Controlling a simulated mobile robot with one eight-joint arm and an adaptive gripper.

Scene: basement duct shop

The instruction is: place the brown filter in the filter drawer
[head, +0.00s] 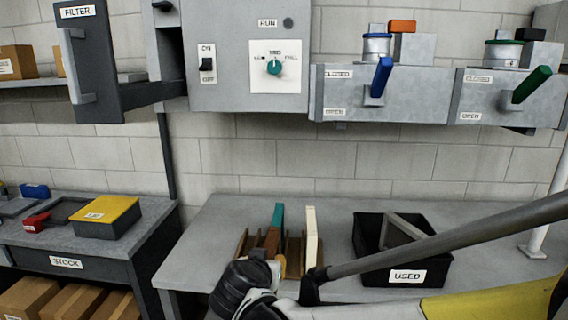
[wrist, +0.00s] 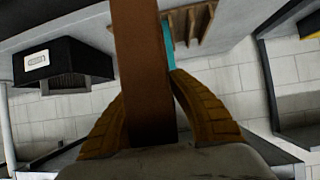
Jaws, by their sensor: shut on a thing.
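The brown filter (head: 272,242) is a flat upright panel, seen edge-on at the wooden rack. My gripper (head: 270,263) is shut on it, and in the wrist view the brown filter (wrist: 143,65) stands between the two yellow-brown fingers (wrist: 148,95). Whether its lower edge still sits in a rack slot cannot be told. The filter drawer (head: 90,60), labelled FILTER, is pulled out of the grey cabinet at upper left; its inside is hidden.
The rack (head: 292,262) also holds a teal filter (head: 278,218) and a cream filter (head: 311,238), close beside. A black USED bin (head: 440,270) with a grey frame stands right on the bench. Cabinet boxes with blue and green handles hang above. The bench's back left is clear.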

